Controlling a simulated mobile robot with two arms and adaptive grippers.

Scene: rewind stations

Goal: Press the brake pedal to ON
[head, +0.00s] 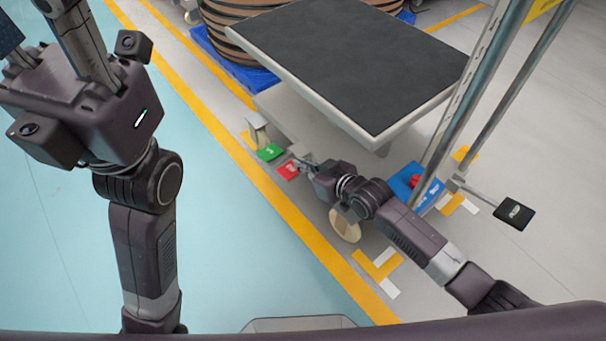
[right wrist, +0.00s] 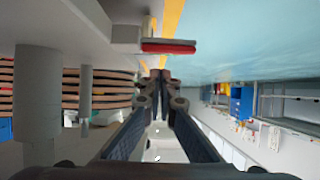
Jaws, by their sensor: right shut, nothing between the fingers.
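A green pedal (head: 270,152) and a red pedal (head: 288,170) sit side by side low at the left edge of the cart with the dark top (head: 350,65). Their lettering is too small to read. My right gripper (head: 301,163) is shut and empty, with its tips right by the red pedal. In the right wrist view the red pedal (right wrist: 168,47) shows just above the closed fingertips (right wrist: 160,76); I cannot tell whether they touch. My left gripper is at the upper left of the head view, its fingertips cut off by the frame.
A black pedal-like plate (head: 514,213) on a bar sticks out at the right. A metal post (head: 470,95) rises beside the cart. The teal floor (head: 228,240) left of the yellow line is clear.

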